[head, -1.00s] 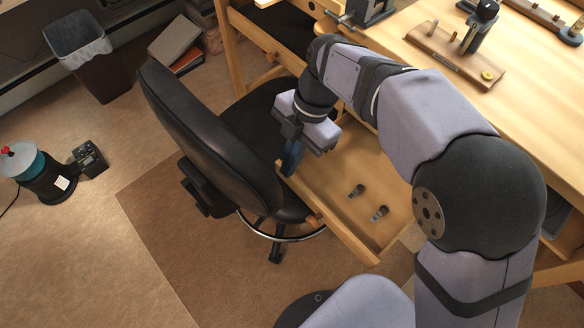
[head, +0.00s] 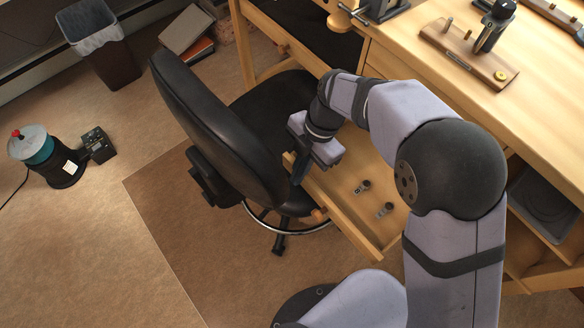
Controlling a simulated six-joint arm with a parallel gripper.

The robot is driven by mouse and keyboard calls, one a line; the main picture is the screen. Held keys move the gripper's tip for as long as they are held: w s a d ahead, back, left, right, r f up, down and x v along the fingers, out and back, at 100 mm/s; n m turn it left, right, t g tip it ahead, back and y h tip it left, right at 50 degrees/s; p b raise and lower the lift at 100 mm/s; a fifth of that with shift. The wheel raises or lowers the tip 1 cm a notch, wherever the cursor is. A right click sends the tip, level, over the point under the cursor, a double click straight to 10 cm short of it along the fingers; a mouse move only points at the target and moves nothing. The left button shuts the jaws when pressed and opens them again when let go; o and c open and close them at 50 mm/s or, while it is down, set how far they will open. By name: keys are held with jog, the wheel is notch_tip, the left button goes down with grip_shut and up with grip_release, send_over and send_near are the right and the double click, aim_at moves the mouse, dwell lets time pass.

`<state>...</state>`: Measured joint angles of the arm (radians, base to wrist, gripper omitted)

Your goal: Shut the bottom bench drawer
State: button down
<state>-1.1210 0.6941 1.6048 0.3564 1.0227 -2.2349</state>
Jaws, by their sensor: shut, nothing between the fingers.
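The bottom bench drawer (head: 352,230) is a light wooden drawer standing open from the bench, with a round wooden knob (head: 320,214) on its front. Two small dark metal parts (head: 363,187) lie in it. My gripper (head: 298,172) is shut and empty. Its dark fingers point down at the drawer's front panel, between its left end and the knob. I cannot tell whether they touch the panel. My arm hides the drawer's rear and right side.
A black office chair (head: 205,125) stands close to the drawer's left end and front. The bench top (head: 420,85) carries a vise (head: 380,8) and a wooden tool board (head: 468,55). A bin (head: 110,60) and a teal-and-black canister (head: 50,165) stand left. Floor is clear at lower left.

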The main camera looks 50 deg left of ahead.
jog(key=shift+w, duration=0.15)
jog(key=w, duration=0.8)
jog(key=shift+w+p, duration=0.35)
jog(key=shift+w, duration=0.05)
jog(key=shift+s, duration=0.1)
